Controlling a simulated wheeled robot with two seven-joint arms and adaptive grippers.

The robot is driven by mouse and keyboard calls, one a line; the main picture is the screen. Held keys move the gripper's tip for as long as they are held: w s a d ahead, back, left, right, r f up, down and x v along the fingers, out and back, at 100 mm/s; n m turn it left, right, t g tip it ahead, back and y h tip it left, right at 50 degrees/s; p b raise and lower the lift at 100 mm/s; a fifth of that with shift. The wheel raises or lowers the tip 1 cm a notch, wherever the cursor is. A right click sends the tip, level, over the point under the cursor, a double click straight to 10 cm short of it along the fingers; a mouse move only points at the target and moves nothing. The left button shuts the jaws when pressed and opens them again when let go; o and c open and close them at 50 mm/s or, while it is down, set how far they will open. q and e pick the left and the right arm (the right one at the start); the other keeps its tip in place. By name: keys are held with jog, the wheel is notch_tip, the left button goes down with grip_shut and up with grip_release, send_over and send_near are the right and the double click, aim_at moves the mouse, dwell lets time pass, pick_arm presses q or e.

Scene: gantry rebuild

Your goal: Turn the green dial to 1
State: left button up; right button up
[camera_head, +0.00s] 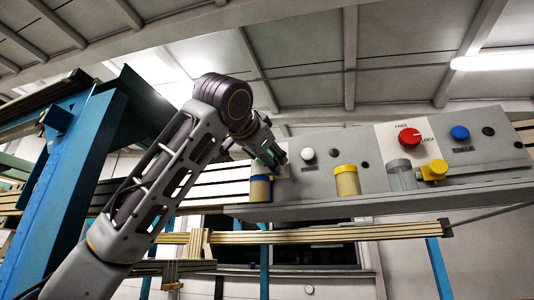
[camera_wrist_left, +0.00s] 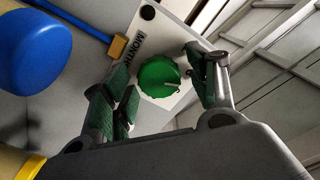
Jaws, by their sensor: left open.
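The green dial (camera_wrist_left: 158,78) sits on a white plate (camera_wrist_left: 172,38) in the left wrist view. My left gripper (camera_wrist_left: 163,76) is open, with one green-padded finger on each side of the dial. Whether the pads touch it, I cannot tell. My right gripper is in neither view.
The panel also carries a white knob (camera_head: 308,154), a red FREE/LOCK dial (camera_head: 409,138), a blue knob (camera_head: 460,132) and a yellow fitting (camera_head: 434,170). Below the gripper is a blue-topped cylinder (camera_head: 261,189); a large blue cap (camera_wrist_left: 34,52) is close in the wrist view.

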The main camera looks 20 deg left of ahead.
pick_arm(q)
jog(key=shift+w, duration=0.15)
jog(key=shift+c, duration=0.3)
jog(key=c, duration=1)
jog(key=shift+f+n, duration=0.1)
jog(key=shift+n, duration=0.2)
jog(key=n+b, duration=0.2)
jog(key=n, duration=0.1)
jog(key=n+b, duration=0.1)
jog(key=n, duration=0.2)
jog(key=shift+n, duration=1.1)
jog(key=shift+a, duration=0.1)
